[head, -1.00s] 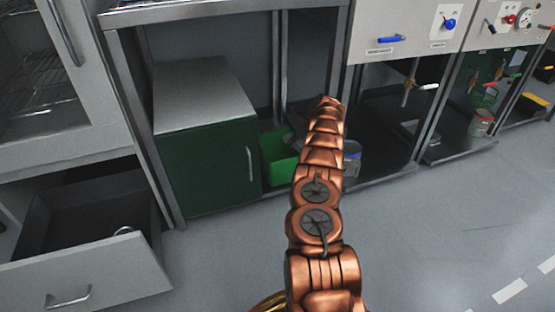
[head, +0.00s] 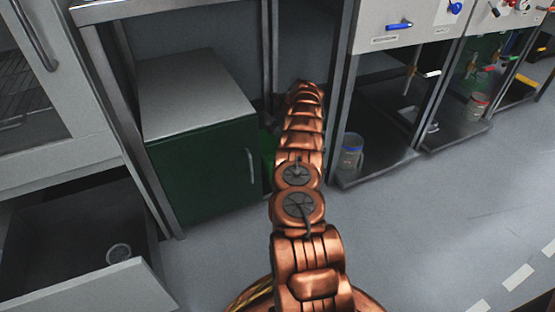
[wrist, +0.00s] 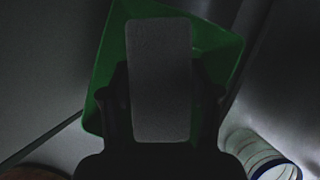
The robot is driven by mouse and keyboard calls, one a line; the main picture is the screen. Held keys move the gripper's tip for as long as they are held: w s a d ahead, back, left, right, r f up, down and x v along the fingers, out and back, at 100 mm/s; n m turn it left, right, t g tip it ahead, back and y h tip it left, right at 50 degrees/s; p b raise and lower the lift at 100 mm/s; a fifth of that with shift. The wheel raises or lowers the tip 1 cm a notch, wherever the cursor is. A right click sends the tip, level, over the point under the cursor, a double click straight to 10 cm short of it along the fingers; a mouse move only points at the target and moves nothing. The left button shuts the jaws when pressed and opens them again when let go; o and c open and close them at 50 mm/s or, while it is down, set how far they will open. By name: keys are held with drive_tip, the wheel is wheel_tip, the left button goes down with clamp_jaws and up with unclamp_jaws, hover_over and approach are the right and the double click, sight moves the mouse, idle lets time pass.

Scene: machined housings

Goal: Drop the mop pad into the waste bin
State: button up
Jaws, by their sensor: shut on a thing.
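The mop pad (wrist: 160,80) is a grey rounded rectangle in the wrist view. My gripper (wrist: 167,98) is shut on it, with a dark finger on each side. The green waste bin (wrist: 112,50) shows behind the pad in the wrist view, and its rim (wrist: 222,33) frames the pad. The pad hides most of the bin's inside, and I cannot tell how high the pad is above the rim. In the head view only a strip of the green bin (head: 268,150) shows beside my copper arm. My gripper and the pad are hidden there behind the arm.
A green cabinet (head: 205,165) stands left of the bin. An open drawer (head: 90,285) juts out at the lower left. A clear jar with a blue rim (head: 351,155) stands right of my arm and shows beside the bin in the wrist view (wrist: 265,158). The floor at right is clear.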

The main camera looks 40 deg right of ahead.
drive_tip(key=shift+f+b, duration=1.25)
drive_tip(key=shift+f, duration=1)
drive_tip(key=o, duration=1.2)
drive_tip(key=shift+s+r, duration=0.1)
drive_tip(key=shift+v, duration=0.85)
drive_tip(key=shift+s+r, duration=0.35)
drive_tip(key=shift+r, duration=0.25)
drive_tip(key=shift+v, duration=4.4)
